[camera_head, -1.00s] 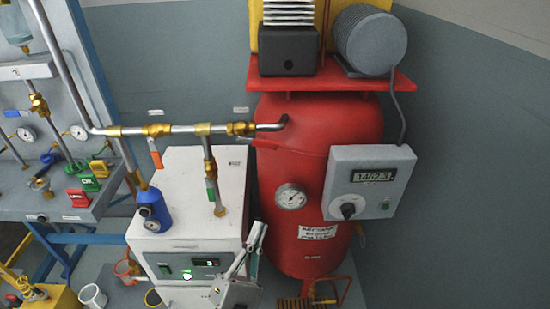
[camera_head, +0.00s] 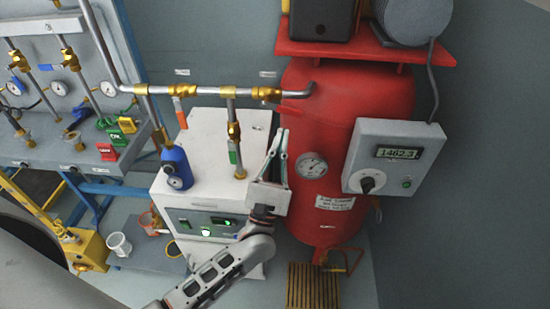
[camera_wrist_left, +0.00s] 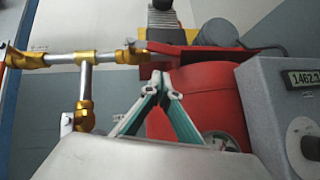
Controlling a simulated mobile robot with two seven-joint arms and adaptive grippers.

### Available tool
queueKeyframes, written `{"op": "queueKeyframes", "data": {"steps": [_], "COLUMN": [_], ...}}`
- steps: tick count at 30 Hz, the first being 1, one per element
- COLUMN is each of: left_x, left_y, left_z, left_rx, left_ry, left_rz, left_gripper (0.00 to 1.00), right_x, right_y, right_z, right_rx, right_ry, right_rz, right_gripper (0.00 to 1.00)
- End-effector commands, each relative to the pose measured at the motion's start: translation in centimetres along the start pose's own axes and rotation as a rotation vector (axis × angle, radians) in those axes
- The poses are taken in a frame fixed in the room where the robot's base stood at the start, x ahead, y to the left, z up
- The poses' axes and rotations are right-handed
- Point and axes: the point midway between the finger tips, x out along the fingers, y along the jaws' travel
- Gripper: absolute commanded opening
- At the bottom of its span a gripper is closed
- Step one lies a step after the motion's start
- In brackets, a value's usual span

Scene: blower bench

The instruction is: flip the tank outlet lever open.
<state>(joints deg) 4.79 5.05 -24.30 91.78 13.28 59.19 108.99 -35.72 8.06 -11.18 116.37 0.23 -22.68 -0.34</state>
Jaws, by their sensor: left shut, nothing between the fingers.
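The red tank (camera_head: 335,110) stands at the centre right, with a pipe (camera_head: 299,92) leaving its upper left side. A brass valve (camera_head: 265,94) sits on that pipe; it also shows in the wrist view (camera_wrist_left: 131,53). The outlet lever's red handle is hard to separate from the red tank behind it. My left gripper (camera_head: 280,140) is below and a little right of the valve, in front of the tank's left edge. Its slim fingers point up and meet at the tips in the wrist view (camera_wrist_left: 161,80); they are empty. My right gripper is out of view.
The grey control box (camera_head: 392,157) is right of the gripper, and a gauge (camera_head: 312,165) sits on the tank. The white cabinet (camera_head: 205,155) and a vertical pipe (camera_head: 239,160) stand left. The compressor's red plate (camera_head: 350,50) overhangs above.

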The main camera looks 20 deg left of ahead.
Motion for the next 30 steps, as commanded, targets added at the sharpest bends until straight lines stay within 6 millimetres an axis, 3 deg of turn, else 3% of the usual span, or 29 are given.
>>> {"op": "queueKeyframes", "data": {"steps": [1, 6, 21, 26, 30], "left_x": [0.7, 1.8, 2.1, 2.3, 2.8], "left_y": [0.0, 0.0, -0.1, -0.8, -1.1], "left_z": [1.0, 2.1, 2.4, 2.5, 3.0], "left_rx": [-0.003, -0.001, -0.007, -0.092, -0.169], "left_ry": [-0.002, -0.001, 0.001, 0.005, 0.006], "left_rz": [0.003, 0.001, 0.005, 0.087, 0.166], "left_gripper": [0.0, 0.0, 0.0, 0.0, 0.0], "right_x": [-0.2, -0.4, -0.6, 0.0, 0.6], "right_y": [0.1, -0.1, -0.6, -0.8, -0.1], "right_z": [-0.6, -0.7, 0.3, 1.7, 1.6], "right_rx": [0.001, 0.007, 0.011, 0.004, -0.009], "right_ry": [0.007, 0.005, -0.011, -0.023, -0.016], "right_rz": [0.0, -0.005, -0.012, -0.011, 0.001], "right_gripper": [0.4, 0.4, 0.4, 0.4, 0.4]}}
